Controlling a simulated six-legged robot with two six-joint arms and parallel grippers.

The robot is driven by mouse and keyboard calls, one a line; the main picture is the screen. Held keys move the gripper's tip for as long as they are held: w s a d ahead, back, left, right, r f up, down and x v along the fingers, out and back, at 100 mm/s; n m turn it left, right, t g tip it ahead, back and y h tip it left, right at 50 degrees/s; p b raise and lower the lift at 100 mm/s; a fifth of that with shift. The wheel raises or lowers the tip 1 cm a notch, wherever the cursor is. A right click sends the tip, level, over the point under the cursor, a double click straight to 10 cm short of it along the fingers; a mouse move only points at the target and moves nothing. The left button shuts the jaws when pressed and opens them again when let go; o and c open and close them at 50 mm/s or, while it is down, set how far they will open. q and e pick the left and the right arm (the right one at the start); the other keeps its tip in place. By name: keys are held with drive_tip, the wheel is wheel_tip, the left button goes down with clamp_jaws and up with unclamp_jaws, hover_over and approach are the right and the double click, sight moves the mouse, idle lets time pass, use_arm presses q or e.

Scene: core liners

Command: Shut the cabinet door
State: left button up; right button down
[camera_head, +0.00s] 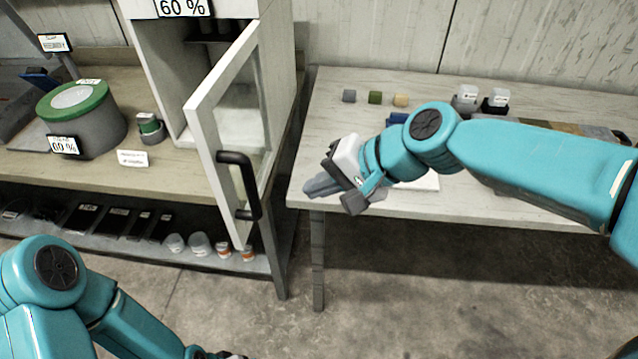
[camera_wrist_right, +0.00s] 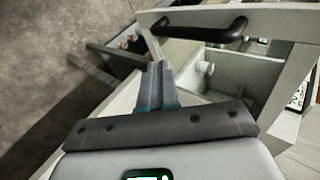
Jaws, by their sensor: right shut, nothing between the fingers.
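The white cabinet (camera_head: 279,60) stands on the left bench, and its glass-paned door (camera_head: 222,78) is swung open towards me. The door carries a black bar handle (camera_head: 235,157) on its outer side. In the right wrist view the door frame (camera_wrist_right: 296,62) and handle (camera_wrist_right: 205,30) cross the top. My right gripper (camera_head: 318,187) is shut and empty, to the right of the door and apart from it in the head view. Its closed fingers (camera_wrist_right: 155,82) point towards the door in the wrist view. Only a dark bit of my left gripper (camera_head: 215,354) shows at the bottom edge.
A grey drum with green lid (camera_head: 75,100) and a small green-banded jar (camera_head: 150,127) stand left of the cabinet. Small cubes (camera_head: 375,97) and two lidded jars (camera_head: 466,97) sit on the right table (camera_head: 330,110). A lower shelf (camera_head: 150,250) holds cups and dark trays.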

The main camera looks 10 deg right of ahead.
sight(258, 195)
drive_tip(key=w+a+f, duration=0.1)
drive_tip(key=a, duration=0.1)
drive_tip(key=w+a+f+p, duration=0.1)
drive_tip(key=a, duration=0.2)
drive_tip(key=w+a+f, duration=0.2)
drive_tip(key=shift+w+a+f, duration=0.1)
drive_tip(key=shift+a, duration=0.15)
drive_tip(key=shift+w+a+p, duration=0.1)
drive_tip(key=shift+a+p, duration=0.05)
drive_tip(key=shift+p, duration=0.15)
drive_tip(key=shift+w+f, duration=0.1)
drive_tip(key=shift+f, duration=0.05)
drive_tip(key=shift+a, duration=0.1)
